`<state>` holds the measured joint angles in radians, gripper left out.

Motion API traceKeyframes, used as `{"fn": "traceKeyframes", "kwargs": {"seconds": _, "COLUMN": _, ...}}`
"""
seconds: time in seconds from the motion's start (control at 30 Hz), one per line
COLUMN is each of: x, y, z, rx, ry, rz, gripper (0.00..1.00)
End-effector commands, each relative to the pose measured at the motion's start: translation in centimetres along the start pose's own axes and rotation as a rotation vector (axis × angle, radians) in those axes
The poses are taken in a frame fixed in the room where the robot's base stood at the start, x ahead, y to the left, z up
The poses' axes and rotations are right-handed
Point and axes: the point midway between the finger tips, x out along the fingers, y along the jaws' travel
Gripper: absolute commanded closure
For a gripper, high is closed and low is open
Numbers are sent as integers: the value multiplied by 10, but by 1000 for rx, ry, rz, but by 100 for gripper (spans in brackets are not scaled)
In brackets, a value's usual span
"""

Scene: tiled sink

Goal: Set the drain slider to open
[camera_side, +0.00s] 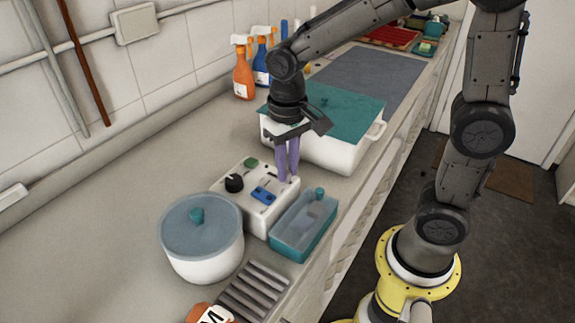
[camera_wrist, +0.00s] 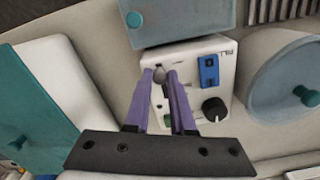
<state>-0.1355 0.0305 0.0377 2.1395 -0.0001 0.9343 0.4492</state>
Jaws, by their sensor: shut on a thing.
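A white control box (camera_side: 250,216) stands on the counter; it also shows in the wrist view (camera_wrist: 222,62). Its top carries a black dial (camera_side: 234,183), a blue switch (camera_side: 263,195) and a green button (camera_side: 251,162). My gripper (camera_side: 288,179) points down over the edge of the box nearest the white basin. In the wrist view its purple fingers (camera_wrist: 160,76) are closed around a small grey slider knob (camera_wrist: 159,75) on the box top. The fingers hide much of the slider's track, so I cannot tell its exact setting.
A lidded pot (camera_side: 202,250) and a teal clear-lidded container (camera_side: 304,224) stand close beside the box. A white basin with a teal lid (camera_side: 340,112) is just behind my gripper. Spray bottles (camera_side: 243,75) stand by the wall. A grey rack (camera_side: 254,290) lies in front.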

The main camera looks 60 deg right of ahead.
Motion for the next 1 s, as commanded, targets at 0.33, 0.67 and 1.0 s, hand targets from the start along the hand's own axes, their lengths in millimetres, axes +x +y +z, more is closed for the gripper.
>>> {"fn": "traceKeyframes", "kwargs": {"seconds": 0.33, "x": -1, "y": -1, "z": -2, "rx": 0, "ry": 1, "rz": -1, "gripper": 100}}
{"fn": "traceKeyframes", "kwargs": {"seconds": 0.67, "x": -2, "y": -13, "z": -40, "rx": 1, "ry": 3, "rz": -2, "gripper": 100}}
{"fn": "traceKeyframes", "kwargs": {"seconds": 1.0, "x": -2, "y": -15, "z": -45, "rx": 0, "ry": 12, "rz": -5, "gripper": 100}}
